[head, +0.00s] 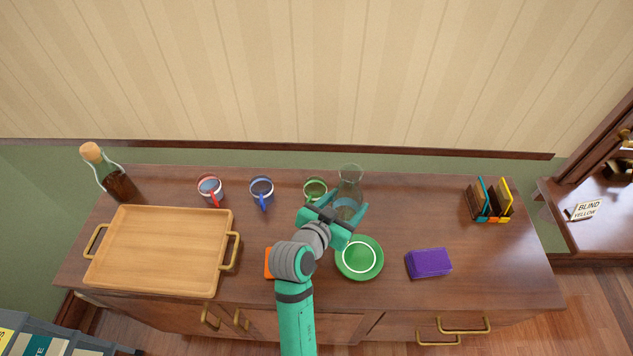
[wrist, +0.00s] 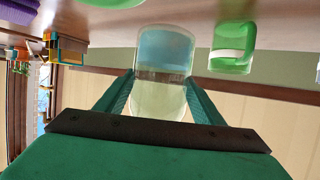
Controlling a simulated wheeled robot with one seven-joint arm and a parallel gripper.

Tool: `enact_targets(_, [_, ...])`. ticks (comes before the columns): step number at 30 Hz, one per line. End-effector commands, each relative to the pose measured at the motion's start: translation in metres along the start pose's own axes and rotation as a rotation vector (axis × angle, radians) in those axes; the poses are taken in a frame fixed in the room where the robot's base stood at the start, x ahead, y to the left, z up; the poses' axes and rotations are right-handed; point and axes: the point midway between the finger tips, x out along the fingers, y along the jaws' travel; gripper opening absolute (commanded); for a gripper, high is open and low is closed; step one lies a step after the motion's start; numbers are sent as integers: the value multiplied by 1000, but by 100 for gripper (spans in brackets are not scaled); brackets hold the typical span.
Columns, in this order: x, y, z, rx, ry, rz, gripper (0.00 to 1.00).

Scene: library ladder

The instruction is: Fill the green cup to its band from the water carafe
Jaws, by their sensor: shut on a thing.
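The clear glass carafe (head: 350,176) stands upright near the back of the cabinet top. It holds bluish water in its lower part, which shows in the upside-down wrist view (wrist: 165,52). My gripper (head: 343,208) is shut on the carafe, with one teal finger on each side of it (wrist: 160,97). I cannot tell whether its base touches the wood. The green cup (head: 315,186) stands upright just left of the carafe, partly hidden by my gripper. In the wrist view the cup (wrist: 232,62) shows a pale band around it; its water level cannot be made out.
A blue-handled cup (head: 262,188) and red-handled cup (head: 210,188) stand further left. A corked bottle (head: 117,184) and wooden tray (head: 160,250) are at left. A green saucer (head: 359,273), purple block (head: 429,263) and organizer (head: 488,212) lie to the right. My arm partly hides an orange thing (head: 268,263).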

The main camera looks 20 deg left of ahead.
Motion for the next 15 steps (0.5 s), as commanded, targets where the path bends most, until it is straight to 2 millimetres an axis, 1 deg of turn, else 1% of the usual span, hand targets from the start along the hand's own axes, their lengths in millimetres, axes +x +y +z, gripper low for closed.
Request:
enact_targets(8, [0,1,-1,-25,-1,14,11])
enact_targets(15, [3,5,4,-113,-27,55,11])
